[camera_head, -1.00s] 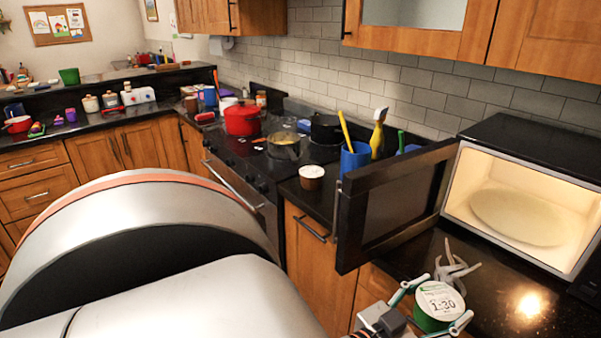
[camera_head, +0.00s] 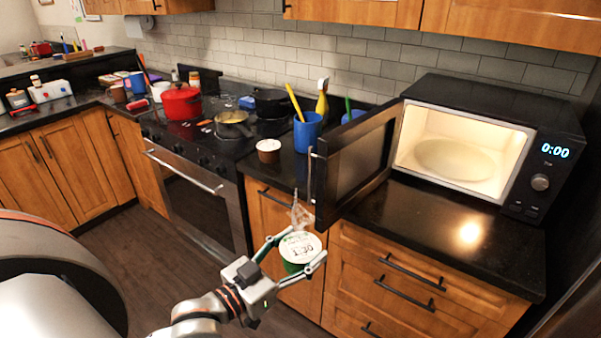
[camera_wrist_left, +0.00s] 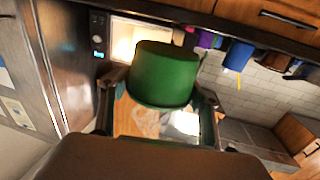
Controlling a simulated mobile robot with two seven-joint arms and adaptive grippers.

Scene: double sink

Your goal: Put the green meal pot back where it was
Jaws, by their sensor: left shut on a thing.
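The green meal pot (camera_head: 299,249) has a white lid marked 1:30. My left gripper (camera_head: 291,262) is shut on it and holds it in the air in front of the counter, below the open microwave door. In the left wrist view the green pot (camera_wrist_left: 164,75) sits between the two fingers and hides part of the lit microwave opening. The microwave (camera_head: 487,143) stands open at the right, lit inside, with an empty glass plate (camera_head: 453,160) and a display reading 0:00. My right gripper is not in view.
The open microwave door (camera_head: 355,165) juts out over the counter edge. The counter (camera_head: 440,222) before the microwave is bare. A white-topped brown cup (camera_head: 268,151) and a blue utensil holder (camera_head: 307,132) stand left of the door. A red pot (camera_head: 181,102) and a pan (camera_head: 233,125) are on the stove.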

